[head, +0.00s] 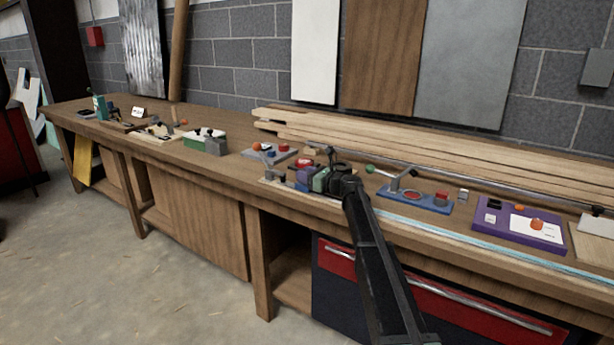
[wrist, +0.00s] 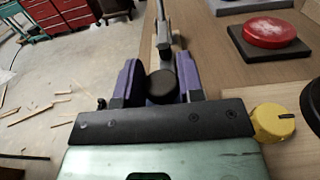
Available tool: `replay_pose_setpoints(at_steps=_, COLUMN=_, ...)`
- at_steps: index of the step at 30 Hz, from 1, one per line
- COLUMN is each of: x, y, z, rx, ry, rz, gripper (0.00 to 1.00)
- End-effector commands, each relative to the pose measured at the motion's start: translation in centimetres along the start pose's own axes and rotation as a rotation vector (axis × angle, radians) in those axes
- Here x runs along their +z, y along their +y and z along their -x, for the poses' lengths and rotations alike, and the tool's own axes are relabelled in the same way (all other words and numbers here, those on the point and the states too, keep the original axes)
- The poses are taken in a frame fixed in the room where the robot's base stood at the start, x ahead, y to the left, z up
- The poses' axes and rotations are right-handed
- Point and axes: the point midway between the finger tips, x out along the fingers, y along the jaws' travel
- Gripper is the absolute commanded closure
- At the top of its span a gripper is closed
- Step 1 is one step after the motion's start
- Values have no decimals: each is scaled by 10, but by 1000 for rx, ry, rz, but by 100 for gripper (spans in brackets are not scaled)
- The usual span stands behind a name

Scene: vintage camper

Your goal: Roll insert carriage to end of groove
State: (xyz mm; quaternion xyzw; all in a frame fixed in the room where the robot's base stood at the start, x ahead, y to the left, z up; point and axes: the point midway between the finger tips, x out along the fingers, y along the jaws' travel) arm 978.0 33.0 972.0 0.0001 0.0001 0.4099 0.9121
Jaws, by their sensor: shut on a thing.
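My gripper (head: 304,180) is over the front part of the workbench, its purple fingers low above a pale wooden board (head: 268,181). In the wrist view my gripper (wrist: 160,82) is shut on a dark round knob (wrist: 161,88), with one finger on each side. The knob seems to belong to the insert carriage. The carriage body is mostly hidden by my gripper in both views, and I cannot make out the groove or its end. A grey upright rod with a small foot (wrist: 163,40) stands just beyond the knob.
A yellow knob (wrist: 273,122) sits close to the right of my gripper. A red button on a dark base (wrist: 270,33) lies beyond it. A blue lever panel (head: 415,198) and purple panel (head: 520,231) stand to the right. Long planks (head: 400,138) lie at the back.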

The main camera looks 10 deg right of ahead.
Motion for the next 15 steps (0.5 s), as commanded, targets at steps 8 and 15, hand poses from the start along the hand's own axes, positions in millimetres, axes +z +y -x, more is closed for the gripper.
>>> replay_pose_setpoints(at_steps=8, x=0, y=0, z=-2, rx=0, ry=0, rz=0, gripper=100)
replay_pose_setpoints(at_steps=15, x=0, y=0, z=-3, rx=0, ry=-1, rz=0, gripper=51)
